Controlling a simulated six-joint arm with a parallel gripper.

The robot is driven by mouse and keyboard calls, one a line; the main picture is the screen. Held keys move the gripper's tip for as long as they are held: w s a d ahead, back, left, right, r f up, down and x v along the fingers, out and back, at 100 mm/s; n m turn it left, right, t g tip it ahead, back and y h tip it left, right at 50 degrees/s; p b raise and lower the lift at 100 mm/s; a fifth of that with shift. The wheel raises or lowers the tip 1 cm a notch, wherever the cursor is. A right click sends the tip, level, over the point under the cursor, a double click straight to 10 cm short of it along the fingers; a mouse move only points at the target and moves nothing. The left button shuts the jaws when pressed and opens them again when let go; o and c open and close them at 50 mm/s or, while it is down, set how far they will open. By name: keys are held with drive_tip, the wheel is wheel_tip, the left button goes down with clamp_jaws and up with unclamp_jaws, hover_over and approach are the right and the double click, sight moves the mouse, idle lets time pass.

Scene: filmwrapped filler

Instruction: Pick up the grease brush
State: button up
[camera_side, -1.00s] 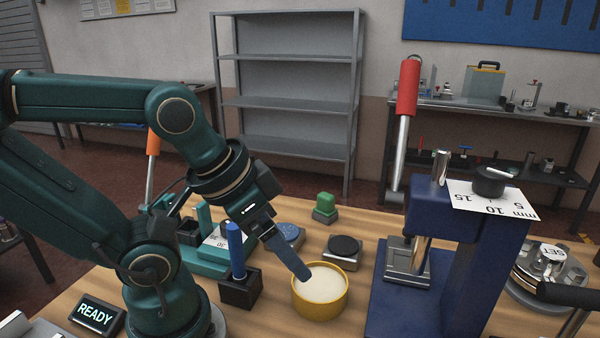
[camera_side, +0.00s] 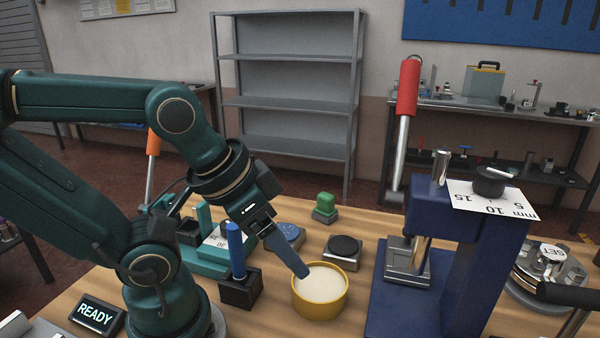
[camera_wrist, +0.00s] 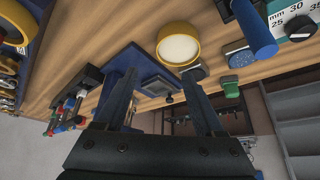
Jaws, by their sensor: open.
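The grease brush is most likely the blue handle (camera_side: 235,248) standing upright in a small black block (camera_side: 241,290); its bristles are hidden in the block. The blue handle also shows at the top right of the wrist view (camera_wrist: 252,28). My gripper (camera_side: 303,272) points down to the right of the handle, apart from it, with its fingertips at the left rim of the yellow pot in the side view. In the wrist view my gripper (camera_wrist: 160,72) has its two fingers spread with nothing between them.
A yellow pot of pale filling (camera_side: 319,293) stands right of the black block. A blue press (camera_side: 462,235) with a red-handled lever (camera_side: 408,88) stands further right. A green-topped block (camera_side: 325,205), a black-topped block (camera_side: 343,247) and a teal scale device (camera_side: 205,262) stand behind.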

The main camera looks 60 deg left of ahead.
wheel_tip(320, 180, up, 5)
drive_tip(key=m+g, duration=0.2)
drive_tip(key=g, duration=0.3)
hover_over(235, 243)
drive_tip(key=a, duration=0.1)
drive_tip(key=shift+w+a, duration=0.15)
drive_tip(key=shift+w, duration=0.1)
drive_tip(key=shift+s+f+g, duration=0.15)
drive_tip(key=shift+f+g, duration=0.15)
drive_tip(key=shift+f, duration=5.45)
drive_tip(key=shift+c, duration=0.2)
clamp_jaws()
